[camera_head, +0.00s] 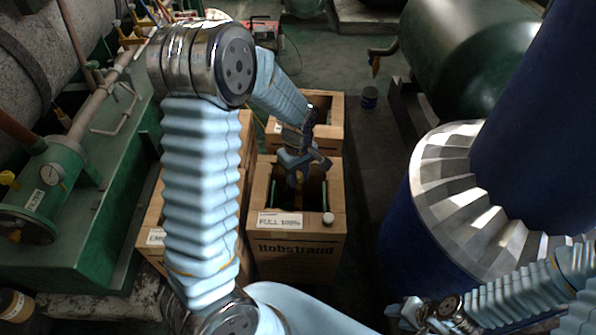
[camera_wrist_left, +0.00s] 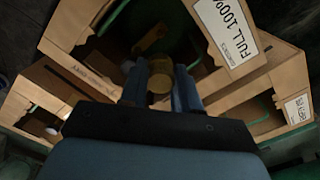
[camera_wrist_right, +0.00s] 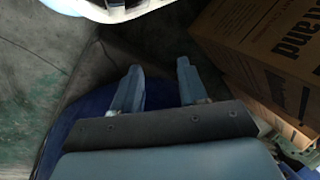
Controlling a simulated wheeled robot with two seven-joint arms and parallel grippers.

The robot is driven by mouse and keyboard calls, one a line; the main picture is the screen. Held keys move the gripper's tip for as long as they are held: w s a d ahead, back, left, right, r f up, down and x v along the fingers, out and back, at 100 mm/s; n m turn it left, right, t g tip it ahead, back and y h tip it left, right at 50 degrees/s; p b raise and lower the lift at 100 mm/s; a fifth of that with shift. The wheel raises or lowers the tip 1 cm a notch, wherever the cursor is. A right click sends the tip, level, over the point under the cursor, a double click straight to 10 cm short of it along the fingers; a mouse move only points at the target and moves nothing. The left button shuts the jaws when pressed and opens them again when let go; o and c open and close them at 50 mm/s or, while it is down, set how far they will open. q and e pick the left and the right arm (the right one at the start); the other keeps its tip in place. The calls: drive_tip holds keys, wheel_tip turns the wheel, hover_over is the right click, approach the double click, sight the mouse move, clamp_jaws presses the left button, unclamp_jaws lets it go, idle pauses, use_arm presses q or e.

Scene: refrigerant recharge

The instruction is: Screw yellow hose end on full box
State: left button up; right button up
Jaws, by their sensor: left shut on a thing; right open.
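The full box (camera_head: 296,245), an open cardboard box labelled FULL 100%, stands in the middle of the head view; its label (camera_wrist_left: 228,30) also shows in the left wrist view. My left gripper (camera_head: 304,168) points down over its opening. In the left wrist view the left fingers (camera_wrist_left: 160,90) are shut on a round, brass-coloured piece (camera_wrist_left: 160,78). I cannot tell whether this is the yellow hose end or a fitting in the box; no hose run is clear. My right gripper (camera_wrist_right: 158,85) is open and empty, low at the right, apart from the box.
Another open box (camera_head: 335,115) stands behind, and one (camera_head: 150,238) is partly hidden by my left arm. A small white cap (camera_head: 328,219) sits on the full box's front rim. Green machinery (camera_head: 90,215) stands left, a green tank (camera_head: 465,55) back right.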

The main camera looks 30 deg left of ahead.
use_arm(q)
drive_tip(key=b, duration=0.2)
approach(298, 206)
wheel_tip(298, 206, down, 6)
drive_tip(key=b, duration=0.5)
drive_tip(key=shift+r, duration=0.5)
idle(0.3)
drive_tip(key=shift+f+b, duration=0.55)
drive_tip(key=shift+f, duration=0.45)
idle(0.7)
